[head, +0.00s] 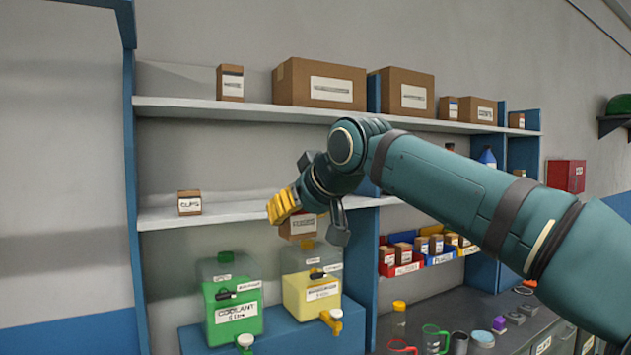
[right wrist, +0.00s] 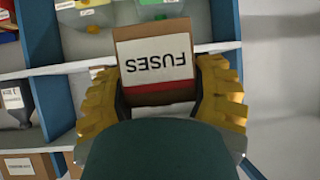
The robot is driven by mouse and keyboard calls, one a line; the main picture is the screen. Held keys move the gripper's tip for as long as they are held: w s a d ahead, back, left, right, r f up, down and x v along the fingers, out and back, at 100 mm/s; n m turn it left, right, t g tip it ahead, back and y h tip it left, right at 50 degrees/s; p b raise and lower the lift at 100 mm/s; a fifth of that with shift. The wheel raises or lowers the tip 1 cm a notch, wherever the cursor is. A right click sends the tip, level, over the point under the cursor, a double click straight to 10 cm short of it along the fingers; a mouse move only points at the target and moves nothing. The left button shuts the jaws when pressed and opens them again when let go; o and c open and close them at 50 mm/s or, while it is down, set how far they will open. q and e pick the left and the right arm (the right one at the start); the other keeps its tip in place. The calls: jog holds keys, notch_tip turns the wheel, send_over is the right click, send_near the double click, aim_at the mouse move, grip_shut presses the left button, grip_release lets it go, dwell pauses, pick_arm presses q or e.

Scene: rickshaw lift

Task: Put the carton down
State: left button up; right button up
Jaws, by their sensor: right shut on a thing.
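My right gripper (head: 284,206) reaches in from the right in the head view, its yellow fingers in front of the middle shelf (head: 235,211). It is shut on a small brown carton (head: 300,226) with a white label, which hangs at about the height of that shelf's front edge. In the right wrist view the carton (right wrist: 155,55) sits between the yellow fingers of the gripper (right wrist: 160,85). Its label reads FUSES, upside down in that view. I cannot tell whether the carton touches the shelf. My left gripper is not in view.
A small CLIPS carton (head: 189,202) stands at the left of the middle shelf, with bare shelf to its right. Larger boxes (head: 320,84) fill the top shelf. Below are a green coolant jug (head: 233,305) and a yellow jug (head: 311,294). A blue upright (head: 362,262) stands right of them.

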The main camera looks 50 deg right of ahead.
jog(key=w+a+f+n+y, duration=0.2)
jog(key=a+f, duration=0.6)
jog(key=f, duration=0.6)
jog(key=w+a+f+n+y, duration=0.2)
jog(key=a+f, duration=0.6)
jog(key=f, duration=0.6)
jog(key=w+a+f+n+y, duration=0.1)
jog(key=w+a+f+n, duration=0.1)
jog(key=a+f, duration=0.6)
notch_tip(320, 180, down, 6)
jog(key=shift+w+y, duration=0.4)
jog(key=shift+w, duration=0.15)
jog(key=shift+a, duration=0.15)
